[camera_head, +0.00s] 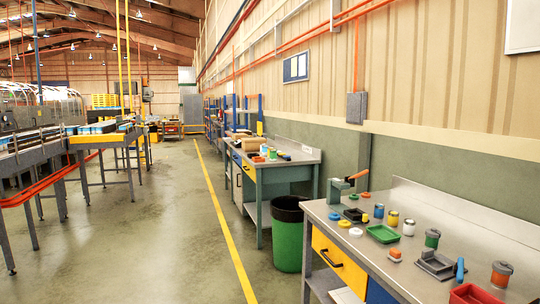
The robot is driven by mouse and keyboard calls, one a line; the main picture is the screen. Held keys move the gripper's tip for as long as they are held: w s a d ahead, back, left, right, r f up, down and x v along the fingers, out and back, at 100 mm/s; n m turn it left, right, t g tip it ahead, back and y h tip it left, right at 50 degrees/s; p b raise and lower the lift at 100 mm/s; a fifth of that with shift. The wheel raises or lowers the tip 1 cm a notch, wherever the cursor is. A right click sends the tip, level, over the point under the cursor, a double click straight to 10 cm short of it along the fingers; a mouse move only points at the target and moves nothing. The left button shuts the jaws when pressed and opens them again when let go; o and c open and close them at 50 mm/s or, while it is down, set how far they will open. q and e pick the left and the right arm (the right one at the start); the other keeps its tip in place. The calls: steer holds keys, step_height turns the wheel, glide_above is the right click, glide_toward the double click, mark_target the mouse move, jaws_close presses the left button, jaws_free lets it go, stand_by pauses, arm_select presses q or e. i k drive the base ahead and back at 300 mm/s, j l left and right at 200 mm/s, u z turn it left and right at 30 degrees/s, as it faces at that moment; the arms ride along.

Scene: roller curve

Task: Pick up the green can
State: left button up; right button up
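A small green can (432,240) with a grey top stands upright on the near metal workbench (392,272), to the right of a green tray (383,233). A large green waste bin (289,238) with a black liner stands on the floor between the two benches. Neither of my grippers is in view.
The near bench also holds a red tray (474,295), a grey fixture (437,264), an orange can (501,274), a yellow can (393,218) and a vise (338,190). Conveyors (100,138) stand at left.

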mark_target(272, 153)
steer(key=i+u, duration=0.35)
steer(key=i, duration=1.65)
steer(key=i+u, duration=0.1)
steer(key=i, duration=0.75)
steer(key=i+l+u, duration=0.1)
steer(key=i, duration=0.8)
steer(key=i+l+z, duration=0.2)
steer(key=i, duration=0.6)
steer(key=i+l+z, duration=0.15)
steer(key=i, duration=0.7)
steer(key=i+l, duration=0.2)
steer(key=l, duration=0.15)
steer(key=i+l, duration=0.2)
steer(key=l, duration=0.15)
steer(key=i+l, duration=0.2)
steer(key=l+z, duration=0.05)
steer(key=l, duration=0.05)
